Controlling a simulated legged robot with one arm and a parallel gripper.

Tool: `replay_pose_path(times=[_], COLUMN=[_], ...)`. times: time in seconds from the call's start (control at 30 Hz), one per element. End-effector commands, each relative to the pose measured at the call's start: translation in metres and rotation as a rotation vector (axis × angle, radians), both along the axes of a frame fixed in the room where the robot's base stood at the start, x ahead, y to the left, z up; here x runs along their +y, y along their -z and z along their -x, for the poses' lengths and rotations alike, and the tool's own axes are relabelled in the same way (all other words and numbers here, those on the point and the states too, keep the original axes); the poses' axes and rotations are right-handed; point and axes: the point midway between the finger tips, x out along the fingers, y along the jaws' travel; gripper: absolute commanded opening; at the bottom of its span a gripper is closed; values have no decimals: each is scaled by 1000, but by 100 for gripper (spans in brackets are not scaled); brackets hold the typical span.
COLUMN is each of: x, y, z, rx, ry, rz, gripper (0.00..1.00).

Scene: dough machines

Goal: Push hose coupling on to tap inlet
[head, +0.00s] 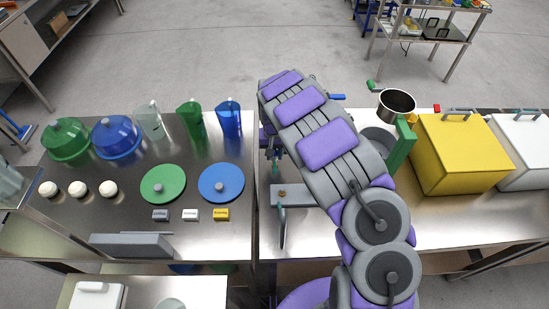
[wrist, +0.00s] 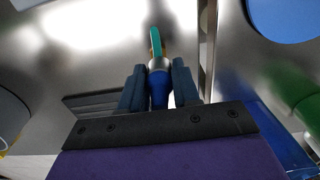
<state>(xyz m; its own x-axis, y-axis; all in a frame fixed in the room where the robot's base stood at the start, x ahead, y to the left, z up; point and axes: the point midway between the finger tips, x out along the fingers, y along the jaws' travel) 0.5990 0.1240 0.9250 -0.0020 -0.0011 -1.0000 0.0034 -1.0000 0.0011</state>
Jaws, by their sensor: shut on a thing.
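In the wrist view my gripper (wrist: 160,88) is shut on a blue piece with a silver collar, which I take for the hose coupling (wrist: 159,92). Just beyond the collar, in line with it, is a yellow, brass-like part with a curved teal piece (wrist: 155,42). I cannot tell whether collar and yellow part touch or only overlap in the picture. In the head view my arm covers most of this spot. A small teal part (head: 276,168) shows at the arm's left edge, above a grey block (head: 290,194) on the steel bench. The tap inlet is not clearly visible.
Left bench: green dome (head: 66,139), blue dome (head: 116,137), several jugs, green disc (head: 163,183), blue disc (head: 221,182), dough balls and small labels. Right bench: steel pot (head: 396,105), green upright panel (head: 401,145) and yellow box (head: 458,155) close to my arm.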

Motion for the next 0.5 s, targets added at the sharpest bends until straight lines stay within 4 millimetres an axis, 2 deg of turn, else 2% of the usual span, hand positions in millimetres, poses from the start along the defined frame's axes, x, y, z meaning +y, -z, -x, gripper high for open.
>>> replay_pose_path(times=[0.5], x=[0], y=[-47], z=[-1], rx=[-2], ry=[-1], rz=[0], gripper=[0])
